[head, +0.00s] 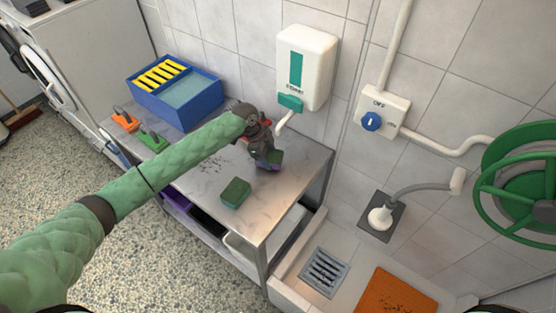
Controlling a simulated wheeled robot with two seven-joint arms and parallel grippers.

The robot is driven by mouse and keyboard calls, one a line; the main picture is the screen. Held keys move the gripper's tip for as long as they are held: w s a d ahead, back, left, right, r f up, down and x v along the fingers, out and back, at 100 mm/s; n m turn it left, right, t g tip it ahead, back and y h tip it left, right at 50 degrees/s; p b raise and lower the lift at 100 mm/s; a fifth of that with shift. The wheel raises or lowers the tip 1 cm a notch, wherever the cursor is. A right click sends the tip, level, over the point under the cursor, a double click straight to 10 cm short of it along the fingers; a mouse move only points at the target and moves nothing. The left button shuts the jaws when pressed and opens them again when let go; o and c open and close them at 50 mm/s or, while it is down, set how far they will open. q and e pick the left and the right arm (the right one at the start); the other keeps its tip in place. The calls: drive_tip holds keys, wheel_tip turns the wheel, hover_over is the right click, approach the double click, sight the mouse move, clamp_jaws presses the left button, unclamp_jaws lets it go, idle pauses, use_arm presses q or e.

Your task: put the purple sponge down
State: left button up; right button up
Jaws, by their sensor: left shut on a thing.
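My left arm comes in from the left, and my left gripper (264,152) is over the right back part of the steel table (285,205). It is shut on the purple sponge (274,167), which shows purple with a green face. The sponge is partly hidden by the gripper. I cannot tell whether it touches the table top. A green sponge (236,192) lies on the table nearer the front edge. My right gripper is not in view.
A blue bin (178,98) with yellow slats, an orange brush (124,119) and a green brush (152,140) are on the left part of the table. A soap dispenser (306,65) hangs on the wall behind. A shower tray with a drain (325,269) and orange mat (397,292) lies right.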

sight(275, 156)
use_arm(q)
drive_tip(key=d, duration=0.3)
drive_tip(key=shift+s+d+f, duration=0.15)
drive_tip(key=shift+s+f, duration=0.1)
drive_tip(key=shift+s, duration=0.15)
drive_tip(key=shift+f, duration=0.5)
drive_tip(key=shift+f, duration=0.1)
drive_tip(key=o, duration=0.7)
drive_tip(key=shift+o, duration=0.2)
drive_tip(key=shift+r, duration=0.2)
drive_tip(key=w+a, duration=0.1)
drive_tip(key=a, duration=0.3)
drive_tip(key=w+a, duration=0.1)
drive_tip(key=a, duration=0.3)
drive_tip(key=w+a+r, duration=0.1)
drive_tip(key=a, duration=0.3)
drive_tip(key=shift+a+b, duration=0.15)
drive_tip(key=shift+b, duration=0.25)
